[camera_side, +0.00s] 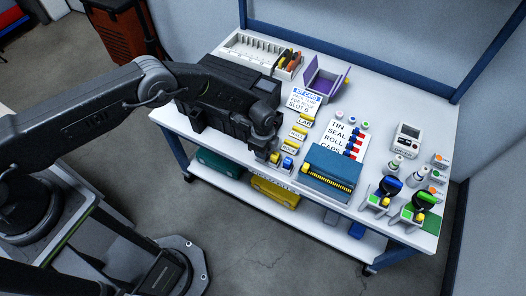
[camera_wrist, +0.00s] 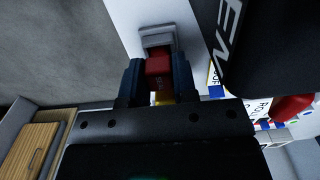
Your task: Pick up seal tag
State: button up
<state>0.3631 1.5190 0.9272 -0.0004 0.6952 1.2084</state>
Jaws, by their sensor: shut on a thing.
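My gripper (camera_wrist: 159,78) is shut in the wrist view on a small red block-like piece, which I take to be the seal tag (camera_wrist: 158,64). A yellow part shows below the red, between the dark blue fingers. A grey holder (camera_wrist: 158,38) lies just beyond it on the white tabletop; I cannot tell whether the piece touches it. In the side view my gripper (camera_side: 268,150) is low at the table's front edge, and the held piece is mostly hidden there.
A small blue-topped piece (camera_side: 288,162) in a holder stands just right of my gripper. Yellow label plates (camera_side: 298,134) lie behind it. A blue box (camera_side: 332,172) stands to the right, and a lettered sign (camera_side: 340,136) lies behind that box. The white table (camera_side: 395,235) is crowded.

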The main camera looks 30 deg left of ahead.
jog(key=shift+r, duration=0.1)
jog(key=shift+r, duration=0.55)
notch_tip(320, 180, up, 3)
jog(key=shift+f, duration=0.1)
jog(key=a+r, duration=0.7)
jog(key=a, duration=0.4)
jog(key=shift+s+a+f, duration=0.1)
jog(key=shift+a+f, duration=0.1)
jog(key=shift+a, duration=2.4)
jog(key=shift+s+a+f, duration=0.1)
jog(key=shift+a+f, duration=0.15)
jog(key=shift+a, duration=2.3)
jog(key=shift+s+a+f, duration=0.1)
jog(key=shift+a+f, duration=0.1)
jog(key=shift+a, duration=2.4)
jog(key=shift+f, duration=1.25)
